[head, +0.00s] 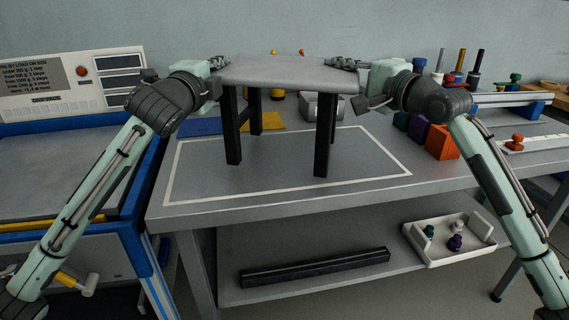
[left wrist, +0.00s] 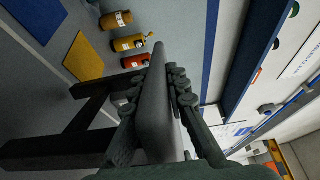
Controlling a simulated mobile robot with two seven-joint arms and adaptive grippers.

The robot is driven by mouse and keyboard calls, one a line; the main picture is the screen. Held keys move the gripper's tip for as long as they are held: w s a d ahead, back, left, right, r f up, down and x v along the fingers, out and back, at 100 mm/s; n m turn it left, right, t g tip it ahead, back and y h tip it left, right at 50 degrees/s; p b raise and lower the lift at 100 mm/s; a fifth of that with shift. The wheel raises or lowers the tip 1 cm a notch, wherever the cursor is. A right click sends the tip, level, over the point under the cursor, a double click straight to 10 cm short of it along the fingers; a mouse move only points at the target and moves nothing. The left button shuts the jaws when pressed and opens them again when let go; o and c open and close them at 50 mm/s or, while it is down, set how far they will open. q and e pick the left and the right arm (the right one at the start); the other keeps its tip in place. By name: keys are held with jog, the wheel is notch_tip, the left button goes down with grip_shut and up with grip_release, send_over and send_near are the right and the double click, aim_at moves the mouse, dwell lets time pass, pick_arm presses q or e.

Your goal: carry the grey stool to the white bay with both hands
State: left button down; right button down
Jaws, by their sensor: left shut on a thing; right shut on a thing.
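The grey stool (head: 285,75) has a flat grey seat and dark legs. In the head view it is upright over the white-outlined bay (head: 290,192) on the table; I cannot tell whether its feet touch the tabletop. My left gripper (head: 219,64) is shut on the left edge of the seat. My right gripper (head: 345,64) is shut on the right edge. In the left wrist view the fingers of my left gripper (left wrist: 163,100) close on both sides of the stool's seat (left wrist: 155,115), and dark legs (left wrist: 60,148) extend to the left.
Coloured blocks, including an orange one (head: 442,142), stand to the right. The lower shelf holds a dark bar (head: 315,268) and a white tray (head: 450,240). The bay's front area is clear.

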pick_arm(q)
jog(key=shift+f+b, duration=0.5)
jog(key=shift+f, duration=0.15)
pick_arm(e)
jog(key=shift+f, duration=0.6)
pick_arm(q)
jog(key=c, duration=1.5)
grip_release()
pick_arm(e)
jog(key=c, duration=1.5)
grip_release()
pick_arm(q)
jog(key=shift+s, duration=0.1)
pick_arm(e)
jog(key=shift+s, duration=0.1)
jog(key=shift+s+d, duration=0.1)
jog(key=shift+d, duration=0.05)
pick_arm(q)
jog(key=s, duration=0.4)
jog(key=s+a, duration=0.1)
jog(key=s, duration=0.6)
jog(key=shift+s+a, duration=0.35)
jog(key=shift+s, duration=0.05)
pick_arm(e)
jog(key=v, duration=1.1)
jog(key=shift+s+d, duration=0.15)
jog(key=shift+s, duration=0.15)
